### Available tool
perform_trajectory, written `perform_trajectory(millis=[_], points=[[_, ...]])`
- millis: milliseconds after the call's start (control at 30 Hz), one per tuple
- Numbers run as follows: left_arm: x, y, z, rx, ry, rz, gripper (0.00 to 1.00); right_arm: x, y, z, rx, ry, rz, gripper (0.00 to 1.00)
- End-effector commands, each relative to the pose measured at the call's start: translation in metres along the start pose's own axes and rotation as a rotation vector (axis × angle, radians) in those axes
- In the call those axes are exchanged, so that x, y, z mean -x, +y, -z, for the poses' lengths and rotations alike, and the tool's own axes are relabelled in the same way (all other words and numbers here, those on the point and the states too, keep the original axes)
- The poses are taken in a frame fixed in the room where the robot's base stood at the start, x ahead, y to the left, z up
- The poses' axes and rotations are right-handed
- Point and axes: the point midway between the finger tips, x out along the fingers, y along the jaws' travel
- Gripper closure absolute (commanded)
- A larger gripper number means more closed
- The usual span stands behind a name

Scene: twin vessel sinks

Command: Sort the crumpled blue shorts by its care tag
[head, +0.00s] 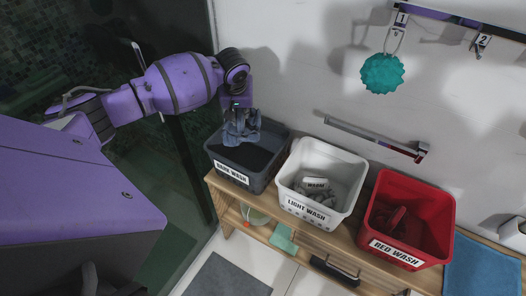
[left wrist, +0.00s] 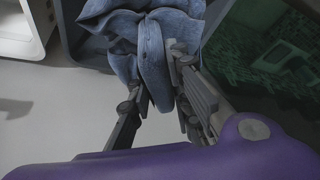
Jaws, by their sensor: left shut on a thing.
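The crumpled blue shorts (head: 243,128) hang bunched from my left gripper (head: 238,104) in the head view. They are above the dark grey bin (head: 232,178) labelled DARK WASH, with their lower end near its opening. In the left wrist view, the fingers of my left gripper (left wrist: 157,82) are closed on a fold of the shorts (left wrist: 122,28). I cannot make out a care tag on the cloth. A white bin (head: 305,209) labelled LIGHT WASH and a red bin (head: 398,252) labelled RED WASH stand to the right. My right gripper is not in view.
The bins stand in a row on a wooden bench (head: 228,197). The white bin holds pale cloth and the red bin holds red cloth. A blue towel (head: 470,268) lies at right. A metal bar (head: 375,140) and a hanging teal puff (head: 382,74) are on the wall.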

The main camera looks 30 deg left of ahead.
Motion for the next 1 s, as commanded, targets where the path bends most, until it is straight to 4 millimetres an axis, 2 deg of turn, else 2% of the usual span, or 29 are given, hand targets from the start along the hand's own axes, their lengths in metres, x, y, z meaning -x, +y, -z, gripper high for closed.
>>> perform_trajectory(millis=[267,500,600,967,1000], points=[[-0.014,0.004,-0.003,-0.014,-0.003,-0.004,1.0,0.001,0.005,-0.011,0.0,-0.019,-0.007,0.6],[-0.043,0.003,-0.016,-0.015,-0.006,-0.001,1.0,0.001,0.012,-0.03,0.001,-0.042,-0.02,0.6],[-0.053,0.003,-0.02,-0.016,-0.006,-0.001,1.0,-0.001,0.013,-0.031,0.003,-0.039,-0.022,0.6],[-0.053,0.005,-0.018,-0.012,0.004,-0.007,1.0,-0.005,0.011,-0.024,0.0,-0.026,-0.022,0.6],[-0.053,0.005,-0.018,-0.013,0.004,-0.007,0.79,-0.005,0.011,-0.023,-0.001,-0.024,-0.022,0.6]])
